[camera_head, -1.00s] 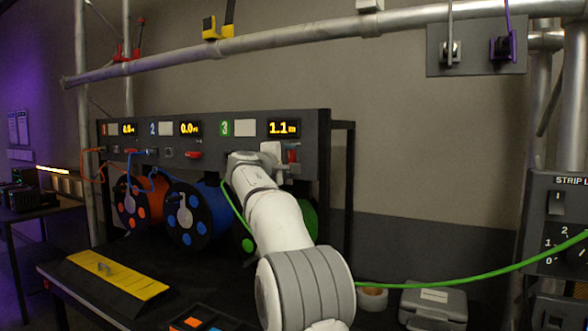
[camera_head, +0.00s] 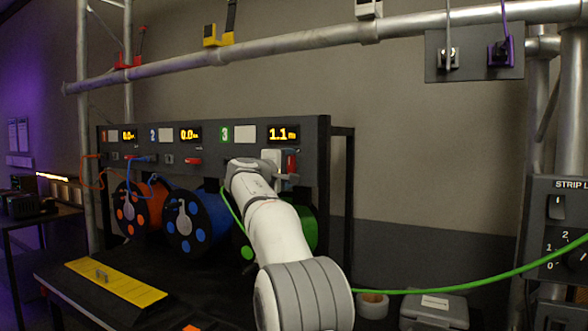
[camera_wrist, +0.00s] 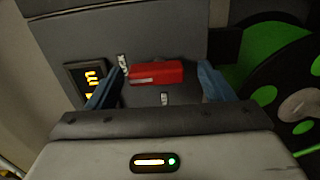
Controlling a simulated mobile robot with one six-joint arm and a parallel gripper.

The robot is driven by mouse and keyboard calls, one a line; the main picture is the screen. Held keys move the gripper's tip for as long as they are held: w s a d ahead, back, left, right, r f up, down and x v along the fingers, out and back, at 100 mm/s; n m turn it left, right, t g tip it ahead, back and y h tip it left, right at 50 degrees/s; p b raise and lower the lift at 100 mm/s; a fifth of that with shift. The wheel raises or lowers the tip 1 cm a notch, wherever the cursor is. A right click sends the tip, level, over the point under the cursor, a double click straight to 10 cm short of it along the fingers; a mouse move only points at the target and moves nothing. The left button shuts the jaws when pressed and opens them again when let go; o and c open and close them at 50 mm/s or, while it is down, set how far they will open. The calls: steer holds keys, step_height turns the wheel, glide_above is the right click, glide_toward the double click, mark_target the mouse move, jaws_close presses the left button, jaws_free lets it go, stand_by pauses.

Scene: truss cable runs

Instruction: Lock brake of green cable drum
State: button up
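The green cable drum (camera_head: 309,229) stands under panel section 3, partly hidden behind my arm. It also shows at the right of the wrist view (camera_wrist: 265,50), with a black front disc. A red brake lever (camera_head: 291,162) is on the panel above that drum. In the wrist view the red lever (camera_wrist: 157,72) lies crosswise between my fingers. My gripper (camera_wrist: 160,88) is open, with one blue finger on each side of the lever. I cannot tell whether either finger touches it. In the head view my gripper (camera_head: 284,172) is at the panel, its fingers mostly hidden.
A blue drum (camera_head: 190,240) and an orange drum (camera_head: 130,222) stand to the left, with red levers above. A green cable (camera_head: 450,290) runs right from the green drum. A yellow plate (camera_head: 115,283) lies on the bench. A grey case (camera_head: 435,308) sits at lower right.

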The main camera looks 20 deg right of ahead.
steer(key=shift+s+r, duration=0.1)
steer(key=b+v, duration=0.1)
steer(key=v, duration=0.6)
steer(key=shift+s+a+b, duration=0.2)
steer(key=shift+a+b, duration=0.1)
steer(key=shift+a, duration=0.05)
